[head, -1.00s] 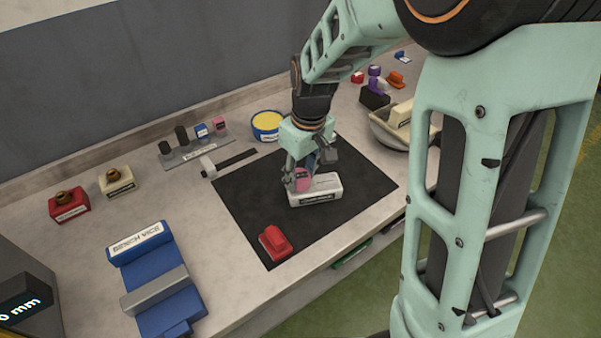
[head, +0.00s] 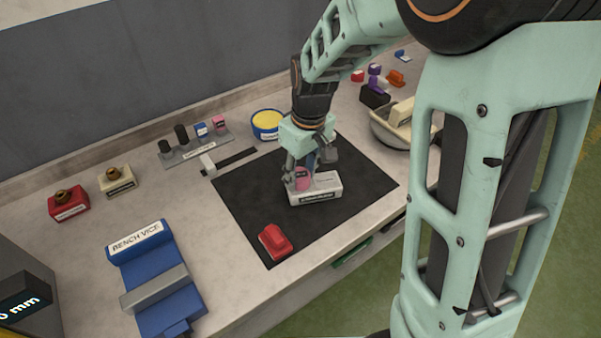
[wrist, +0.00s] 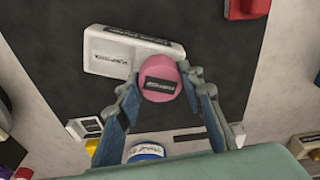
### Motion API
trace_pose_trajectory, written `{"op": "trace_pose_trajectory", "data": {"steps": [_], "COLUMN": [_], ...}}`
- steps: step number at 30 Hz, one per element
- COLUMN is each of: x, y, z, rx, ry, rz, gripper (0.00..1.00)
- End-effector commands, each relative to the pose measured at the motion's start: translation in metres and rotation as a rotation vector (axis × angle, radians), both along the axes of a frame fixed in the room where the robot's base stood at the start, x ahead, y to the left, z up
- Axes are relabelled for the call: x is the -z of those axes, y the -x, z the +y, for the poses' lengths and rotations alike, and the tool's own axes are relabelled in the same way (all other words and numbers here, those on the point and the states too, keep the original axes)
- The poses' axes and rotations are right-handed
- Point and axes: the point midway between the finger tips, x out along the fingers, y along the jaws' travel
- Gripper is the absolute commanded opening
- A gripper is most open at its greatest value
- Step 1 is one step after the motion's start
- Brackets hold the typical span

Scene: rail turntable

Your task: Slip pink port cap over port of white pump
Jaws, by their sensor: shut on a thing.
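The white pump (head: 326,188) lies on the black mat, with labels on its top and side. In the wrist view its white body (wrist: 112,50) extends left from the cap. The pink port cap (wrist: 160,78) is between the two fingertips of my gripper (wrist: 162,84), which is shut on it. In the head view my gripper (head: 302,178) points down over the left end of the pump, with the pink cap (head: 303,184) low between its fingers. The port is hidden beneath the cap, so I cannot tell how far the cap sits over it.
The black mat (head: 240,200) has bare room around the pump. A red block (head: 274,242) lies near its front edge. A blue bench vice (head: 150,275) stands at front left. A yellow-filled blue tub (head: 267,123) is behind, and a bowl (head: 385,136) is to the right.

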Motion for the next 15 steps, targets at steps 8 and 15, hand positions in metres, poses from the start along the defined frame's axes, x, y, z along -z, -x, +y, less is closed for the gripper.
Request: {"op": "trace_pose_trajectory", "data": {"steps": [8, 15], "x": [0.0051, 0.0088], "y": [0.0001, 0.0], "z": [-0.0001, -0.0002], "rx": [0.0, 0.0], "ry": [0.0, 0.0], "rz": [0.0, 0.0], "gripper": [0.22, 0.22]}}
